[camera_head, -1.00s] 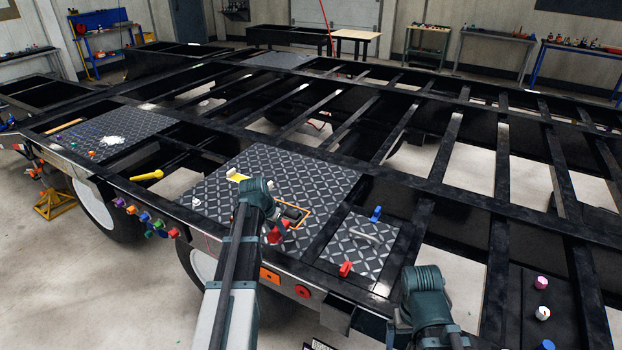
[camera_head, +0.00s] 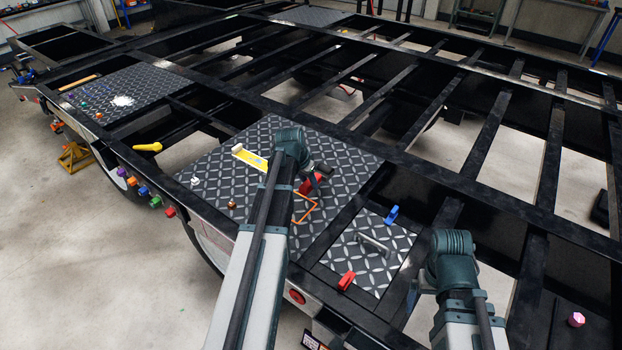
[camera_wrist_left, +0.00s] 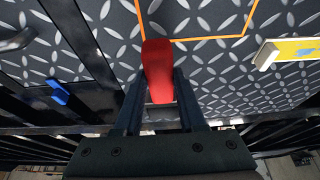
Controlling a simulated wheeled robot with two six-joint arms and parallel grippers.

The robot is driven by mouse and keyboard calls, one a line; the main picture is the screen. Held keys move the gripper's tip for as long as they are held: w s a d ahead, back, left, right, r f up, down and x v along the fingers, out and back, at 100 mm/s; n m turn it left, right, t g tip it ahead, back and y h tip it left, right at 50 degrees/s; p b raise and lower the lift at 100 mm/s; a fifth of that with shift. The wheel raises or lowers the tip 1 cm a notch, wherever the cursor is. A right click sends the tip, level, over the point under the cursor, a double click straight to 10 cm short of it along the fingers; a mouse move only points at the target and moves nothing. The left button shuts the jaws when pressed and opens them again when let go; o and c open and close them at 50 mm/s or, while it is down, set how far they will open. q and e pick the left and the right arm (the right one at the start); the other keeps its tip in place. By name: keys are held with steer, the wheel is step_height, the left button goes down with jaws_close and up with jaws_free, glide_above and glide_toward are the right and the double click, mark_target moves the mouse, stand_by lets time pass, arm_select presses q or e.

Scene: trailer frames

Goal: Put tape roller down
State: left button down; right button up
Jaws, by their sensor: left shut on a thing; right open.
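My left gripper (camera_head: 317,174) is shut on a red part (camera_head: 310,183), taken as the tape roller's handle, over the large diamond-patterned plate. In the left wrist view the red handle (camera_wrist_left: 158,68) stands between the fingers, near the plate; the rest of the roller is hidden. I cannot tell whether it touches the plate. An orange outline (camera_head: 314,215) is marked on the plate, just nearer than the red part; the handle overlaps the outline's edge in the left wrist view. My right gripper (camera_head: 414,296) is mostly hidden by its wrist, low over the frame at right.
A yellow flat item (camera_head: 251,159) lies left of my left gripper. A smaller plate (camera_head: 352,258) with a handle, a red clamp (camera_head: 346,281) and a blue clamp (camera_head: 391,214) is at right. Open gaps lie between the black frame beams (camera_head: 480,150).

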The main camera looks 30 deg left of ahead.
arm_select(q)
steer(key=shift+f+b, duration=3.3)
steer(key=shift+c, duration=2.1)
jaws_free()
steer(key=p+v, duration=1.3)
steer(key=shift+s+r, duration=0.15)
steer(key=shift+r, duration=0.25)
steer(key=shift+f, duration=0.2)
